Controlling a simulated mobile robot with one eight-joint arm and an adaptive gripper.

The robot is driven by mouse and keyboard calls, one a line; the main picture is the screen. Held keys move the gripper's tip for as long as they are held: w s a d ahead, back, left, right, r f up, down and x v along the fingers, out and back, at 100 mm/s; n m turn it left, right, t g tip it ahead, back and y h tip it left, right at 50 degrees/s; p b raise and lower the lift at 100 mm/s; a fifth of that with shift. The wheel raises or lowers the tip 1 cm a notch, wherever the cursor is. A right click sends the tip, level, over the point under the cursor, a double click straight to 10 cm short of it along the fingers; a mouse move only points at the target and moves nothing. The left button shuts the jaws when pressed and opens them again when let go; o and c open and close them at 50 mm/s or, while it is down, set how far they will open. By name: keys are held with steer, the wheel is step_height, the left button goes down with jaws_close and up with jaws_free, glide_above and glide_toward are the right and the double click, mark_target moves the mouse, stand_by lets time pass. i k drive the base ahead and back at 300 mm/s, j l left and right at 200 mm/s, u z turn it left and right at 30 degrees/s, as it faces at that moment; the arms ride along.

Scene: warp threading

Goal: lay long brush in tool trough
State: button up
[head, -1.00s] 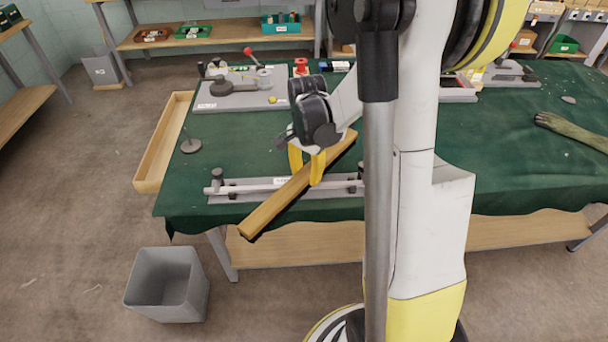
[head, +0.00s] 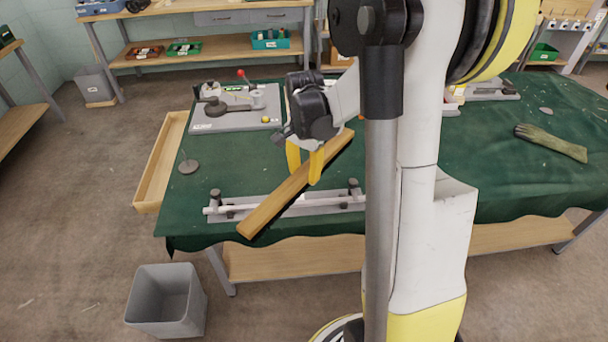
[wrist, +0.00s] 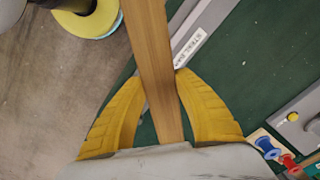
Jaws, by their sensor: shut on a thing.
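The long brush (head: 275,203) shows as a long, straight wooden bar; I see no bristles. My gripper (head: 304,177) has its yellow fingers shut on it near the middle, and it is held tilted across the view above the table's front left part. In the wrist view, the bar (wrist: 152,60) runs between the two yellow fingers (wrist: 158,85). The tool trough looks to be the long, shallow wooden tray (head: 145,180) along the table's left edge. It looks empty and lies to the left of my gripper, apart from the brush.
A steel bar fixture (head: 330,203) lies below the brush on the green-covered table (head: 460,160). A grey plate with a red-knobbed lever (head: 240,100) stands behind. A grey bin (head: 165,300) stands on the floor.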

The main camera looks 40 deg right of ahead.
mark_target(168, 163)
steer(key=k, duration=0.1)
steer(key=i+u, duration=0.25)
steer(key=u, duration=0.3)
steer(key=i+l+u, duration=0.65)
steer(key=i, duration=0.15)
